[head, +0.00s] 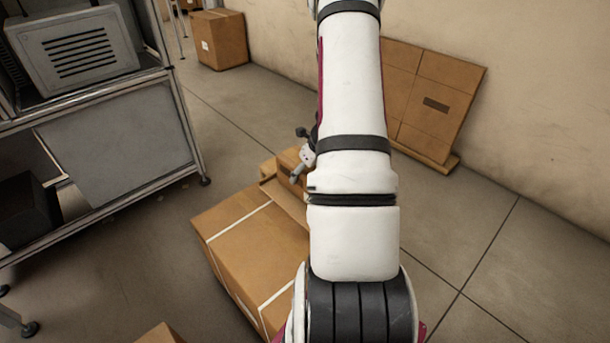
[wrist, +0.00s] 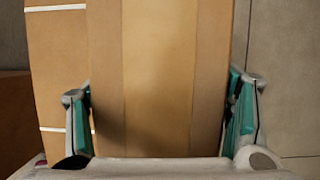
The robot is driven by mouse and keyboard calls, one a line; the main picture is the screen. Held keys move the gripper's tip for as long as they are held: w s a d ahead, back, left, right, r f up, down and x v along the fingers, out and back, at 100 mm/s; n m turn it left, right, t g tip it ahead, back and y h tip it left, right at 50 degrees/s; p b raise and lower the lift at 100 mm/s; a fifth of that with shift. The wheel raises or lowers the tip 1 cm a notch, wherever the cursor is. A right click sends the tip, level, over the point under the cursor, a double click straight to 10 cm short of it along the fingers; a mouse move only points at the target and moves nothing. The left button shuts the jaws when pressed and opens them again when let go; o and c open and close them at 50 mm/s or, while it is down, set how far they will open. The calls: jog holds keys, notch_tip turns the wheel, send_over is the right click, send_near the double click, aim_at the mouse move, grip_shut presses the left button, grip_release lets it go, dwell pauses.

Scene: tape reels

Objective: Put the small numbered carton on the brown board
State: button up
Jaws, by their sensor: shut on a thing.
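The small carton (wrist: 158,70) fills the middle of the wrist view, brown with a paler band down its centre; no number is visible. My gripper (wrist: 160,118) is shut on it, one finger on each side. In the head view the carton (head: 288,158) shows beside my gripper, most of it hidden by my arm. A flat brown board (head: 287,203) shows just below it, on or over a large strapped carton (head: 245,243). I cannot tell whether the small carton touches the board.
A metal shelf rack (head: 120,140) stands at the left. Brown panels (head: 435,105) lean against the wall at the right. Another carton (head: 220,40) sits by the back wall, and a carton corner (head: 160,335) shows at the bottom. The floor at right is clear.

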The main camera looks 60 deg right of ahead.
jog(key=shift+f, duration=0.3)
jog(key=shift+r, duration=0.1)
jog(key=o, duration=1.9)
